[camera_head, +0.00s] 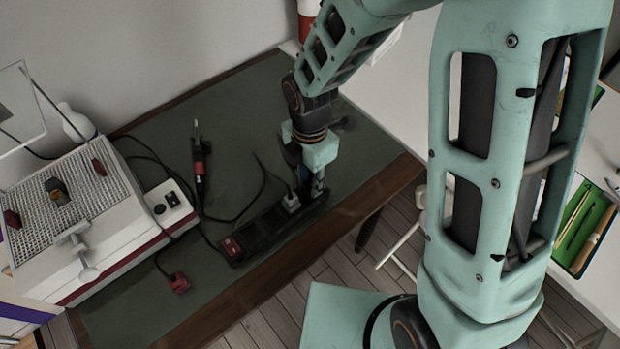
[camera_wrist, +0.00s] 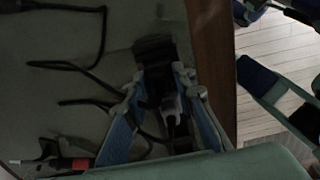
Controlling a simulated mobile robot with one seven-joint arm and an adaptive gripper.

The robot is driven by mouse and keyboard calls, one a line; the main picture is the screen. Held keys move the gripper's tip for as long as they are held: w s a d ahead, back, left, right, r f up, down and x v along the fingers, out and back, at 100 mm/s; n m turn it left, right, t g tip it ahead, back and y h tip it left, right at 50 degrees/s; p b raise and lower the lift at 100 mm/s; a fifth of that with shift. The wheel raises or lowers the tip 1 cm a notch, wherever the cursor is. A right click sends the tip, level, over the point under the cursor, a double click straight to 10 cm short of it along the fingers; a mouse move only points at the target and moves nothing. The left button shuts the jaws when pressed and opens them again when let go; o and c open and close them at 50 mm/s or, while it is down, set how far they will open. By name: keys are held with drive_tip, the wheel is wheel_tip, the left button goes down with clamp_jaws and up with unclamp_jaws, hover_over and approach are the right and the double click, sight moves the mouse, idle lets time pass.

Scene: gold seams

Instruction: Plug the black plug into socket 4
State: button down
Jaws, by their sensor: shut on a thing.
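The black power strip (camera_head: 262,232) lies along the front of the green mat, with a red switch at its left end. It also shows in the wrist view (camera_wrist: 152,48), dark and blurred. A pale grey plug (camera_head: 291,203) sits on the strip, left of my gripper. My gripper (camera_head: 318,190) points down at the strip's right end. In the wrist view, its fingers (camera_wrist: 163,88) straddle a dark shape, which I take as the black plug (camera_wrist: 178,127). The plug's prongs and the socket numbers cannot be made out, nor whether the plug is seated.
A red plug (camera_head: 179,282) lies on the mat at the left. A soldering iron (camera_head: 199,165) and its cable lie behind the strip. A white station (camera_head: 168,207) and a case with a perforated top (camera_head: 100,225) stand at the left. The table's wooden edge (camera_head: 375,190) is close to the strip.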

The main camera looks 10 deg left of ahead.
drive_tip(key=shift+f+b, duration=0.4)
drive_tip(key=shift+f, duration=0.2)
drive_tip(key=c, duration=1.5)
unclamp_jaws()
drive_tip(key=shift+c, duration=0.2)
wheel_tip(320, 180, up, 12)
